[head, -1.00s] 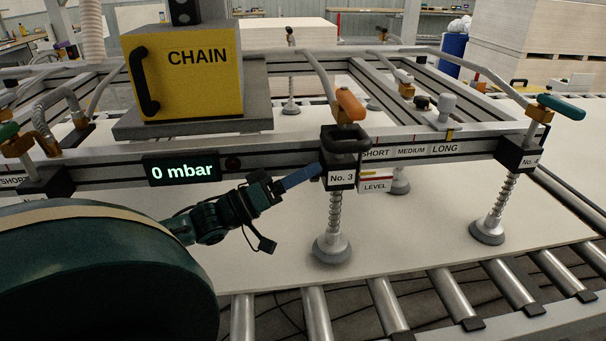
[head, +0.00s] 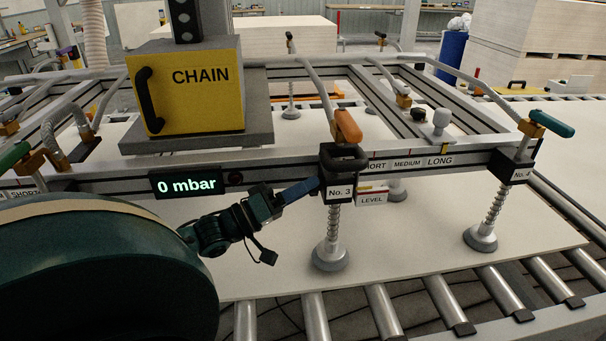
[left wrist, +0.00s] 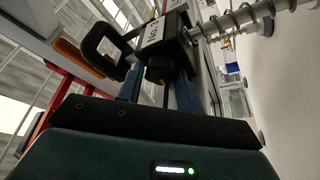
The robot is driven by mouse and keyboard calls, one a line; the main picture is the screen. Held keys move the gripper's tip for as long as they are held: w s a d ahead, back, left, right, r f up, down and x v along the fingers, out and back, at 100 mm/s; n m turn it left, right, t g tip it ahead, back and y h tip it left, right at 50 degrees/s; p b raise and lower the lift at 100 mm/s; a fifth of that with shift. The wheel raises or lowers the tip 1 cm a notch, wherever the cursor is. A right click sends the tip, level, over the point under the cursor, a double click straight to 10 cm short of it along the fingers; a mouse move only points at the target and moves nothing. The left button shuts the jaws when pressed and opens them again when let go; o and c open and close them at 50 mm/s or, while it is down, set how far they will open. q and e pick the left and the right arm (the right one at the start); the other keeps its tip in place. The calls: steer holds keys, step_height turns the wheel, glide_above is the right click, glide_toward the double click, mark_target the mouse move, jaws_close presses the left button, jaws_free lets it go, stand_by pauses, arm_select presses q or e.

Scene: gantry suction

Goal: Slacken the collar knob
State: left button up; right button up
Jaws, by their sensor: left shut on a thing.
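The No. 3 collar (head: 339,192) is a black block on the front beam, around a spring-loaded suction cup stem (head: 331,225). My left gripper (head: 317,185) reaches it from the left with blue fingers. In the left wrist view the fingers (left wrist: 160,90) lie either side of a small dark collar knob (left wrist: 159,70) below the No. 3 label and are shut on it. In the head view the fingers hide the knob. Whether the knob has turned cannot be told. My right gripper is not in view.
An orange-handled valve (head: 347,126) and a black loop handle (head: 343,158) sit above the collar. A LEVEL box (head: 372,197) is close on its right. The display (head: 186,185) reads 0 mbar. A pale board (head: 420,235) lies beneath on rollers (head: 385,310).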

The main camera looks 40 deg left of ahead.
arm_select(q)
steer(key=shift+r+n+g+y+p, duration=0.15)
steer(key=shift+n+y+p, duration=0.4)
steer(key=shift+n+p, duration=0.65)
steer(key=shift+f+n+g+y+p, duration=0.1)
steer(key=shift+n+g+y+p, duration=0.15)
steer(key=shift+n+y+p, duration=0.85)
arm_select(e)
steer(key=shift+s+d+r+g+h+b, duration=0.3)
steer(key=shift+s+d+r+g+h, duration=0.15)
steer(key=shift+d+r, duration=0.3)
arm_select(q)
steer(key=shift+n+h, duration=0.55)
steer(key=shift+n, duration=0.05)
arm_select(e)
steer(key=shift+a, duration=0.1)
arm_select(q)
steer(key=o, duration=1)
steer(key=shift+s, duration=0.1)
steer(key=v, duration=1.3)
steer(key=shift+a, duration=0.1)
